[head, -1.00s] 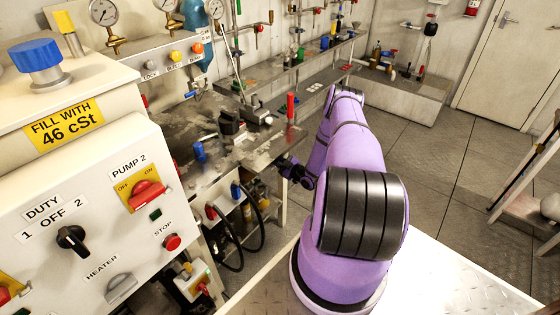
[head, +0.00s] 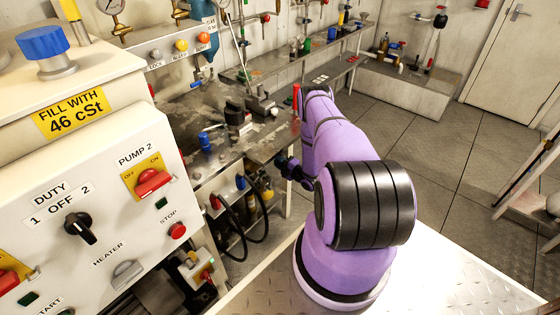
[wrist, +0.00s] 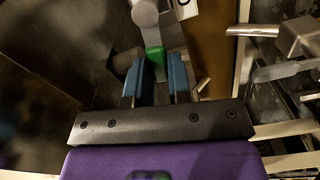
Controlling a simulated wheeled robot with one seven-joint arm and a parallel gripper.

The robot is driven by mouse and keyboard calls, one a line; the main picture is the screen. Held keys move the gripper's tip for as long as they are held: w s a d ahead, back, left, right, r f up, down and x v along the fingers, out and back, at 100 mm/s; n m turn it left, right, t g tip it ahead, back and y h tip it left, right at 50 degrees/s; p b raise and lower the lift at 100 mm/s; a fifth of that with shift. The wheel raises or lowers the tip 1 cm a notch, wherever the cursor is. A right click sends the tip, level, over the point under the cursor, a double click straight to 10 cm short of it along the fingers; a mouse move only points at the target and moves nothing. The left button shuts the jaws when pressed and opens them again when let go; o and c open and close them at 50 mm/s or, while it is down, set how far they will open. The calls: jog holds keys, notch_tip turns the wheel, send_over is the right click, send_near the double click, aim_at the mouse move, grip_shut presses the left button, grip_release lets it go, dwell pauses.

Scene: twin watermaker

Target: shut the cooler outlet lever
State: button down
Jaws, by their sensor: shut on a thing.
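In the wrist view my gripper (wrist: 160,62) has blue fingers shut on a green-sleeved piece (wrist: 153,60). This piece lies at the fingertips and looks like the grip of the cooler outlet lever, though no label for it is readable. A light grey rounded part (wrist: 145,12) sits just beyond it. In the head view my gripper (head: 291,169) is a small dark shape at the bench's front edge. My purple arm and the bench hide much there, so the lever cannot be made out.
A steel bench (head: 262,147) with fittings lies beside my arm. A red upright handle (head: 296,99) stands at its edge. Black hoses (head: 258,215) hang below. A control panel (head: 105,205) fills the left. A metal bar handle (wrist: 255,32) is right of the fingers.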

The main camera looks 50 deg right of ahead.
jog(key=shift+f+n, duration=0.45)
jog(key=shift+n, duration=0.45)
jog(key=shift+a, duration=0.1)
jog(key=c, duration=1)
grip_release()
jog(key=shift+c, duration=0.2)
jog(key=shift+s, duration=0.1)
jog(key=s, duration=1)
jog(key=shift+s+d, duration=0.35)
jog(key=shift+d, duration=0.1)
